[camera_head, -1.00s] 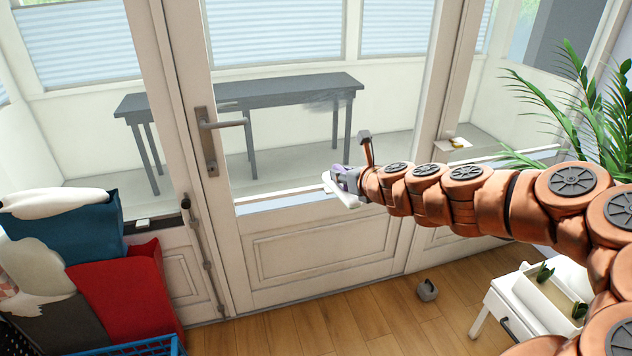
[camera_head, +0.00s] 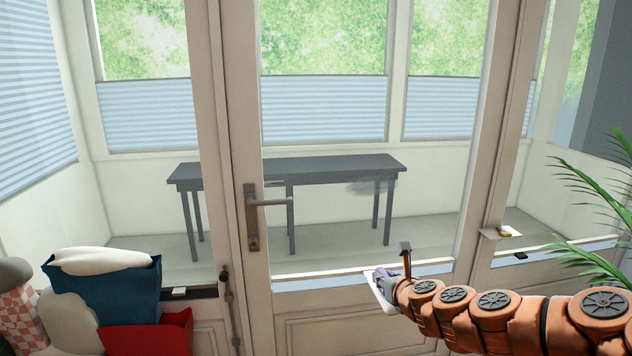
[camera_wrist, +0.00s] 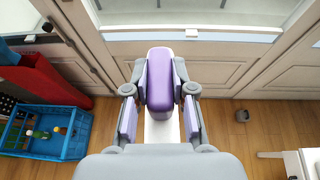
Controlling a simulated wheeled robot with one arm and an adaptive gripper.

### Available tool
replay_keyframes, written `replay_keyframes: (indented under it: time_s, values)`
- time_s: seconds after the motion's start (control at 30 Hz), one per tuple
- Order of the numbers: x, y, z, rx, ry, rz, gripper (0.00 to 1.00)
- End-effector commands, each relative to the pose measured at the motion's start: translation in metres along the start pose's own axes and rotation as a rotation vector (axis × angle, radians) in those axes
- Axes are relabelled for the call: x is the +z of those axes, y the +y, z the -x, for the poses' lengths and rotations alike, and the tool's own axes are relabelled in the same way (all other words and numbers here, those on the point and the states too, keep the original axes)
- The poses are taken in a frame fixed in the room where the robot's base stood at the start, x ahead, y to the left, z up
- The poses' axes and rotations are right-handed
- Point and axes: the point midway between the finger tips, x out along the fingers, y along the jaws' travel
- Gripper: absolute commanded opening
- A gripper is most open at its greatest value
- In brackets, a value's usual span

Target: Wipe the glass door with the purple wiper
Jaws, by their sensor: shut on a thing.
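The glass door (camera_head: 365,225) stands in front of me with a cream frame and a grey handle (camera_head: 253,215). A greyish smudge (camera_head: 372,186) shows on its pane, in front of the dark table behind. My gripper (camera_head: 381,285) is near the pane's bottom edge, below and right of the smudge. It is shut on the purple wiper (camera_wrist: 160,78), which also shows in the head view as a small purple and white shape. In the wrist view the wiper's purple body lies between my fingers. Whether the wiper touches the door cannot be told.
A blue crate (camera_wrist: 48,125) is on the wooden floor. A plant (camera_head: 595,220) is at the right. A white cabinet (camera_wrist: 303,162) shows at the lower right of the wrist view.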

Motion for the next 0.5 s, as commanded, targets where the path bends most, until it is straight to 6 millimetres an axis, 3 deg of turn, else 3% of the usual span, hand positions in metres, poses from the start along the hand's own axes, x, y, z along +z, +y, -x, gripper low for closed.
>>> replay_keyframes:
  time_s: [0.03,0.23,0.5]
  values:
    - [-0.013,0.001,-0.008,-0.018,0.008,-0.008,0.00]
    - [-0.045,-0.001,-0.029,-0.102,0.005,-0.039,0.00]
    - [-0.064,0.004,-0.042,-0.158,0.001,-0.066,0.00]
